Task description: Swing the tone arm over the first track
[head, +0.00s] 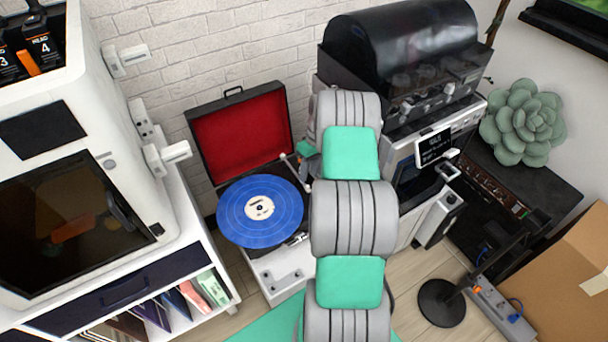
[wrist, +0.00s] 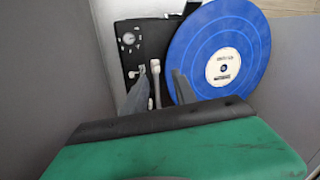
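The record player stands against the brick wall with its red-lined lid (head: 240,130) open. A blue record (head: 260,210) with a white label lies on it; the record also shows in the wrist view (wrist: 220,50). The pale tone arm (wrist: 156,88) is off to the record's side, not over it. My gripper (wrist: 159,76) is open, with one finger on each side of the tone arm. I cannot tell whether either finger touches it. The tone arm's rear part is hidden behind my gripper. In the head view my arm hides much of the player's right side.
A white printer-like machine (head: 120,200) stands on a shelf unit at left. A black-domed machine (head: 405,50) and an appliance with a small display (head: 434,147) stand close at right. A black stand (head: 441,303) and a cardboard box (head: 560,275) are at lower right.

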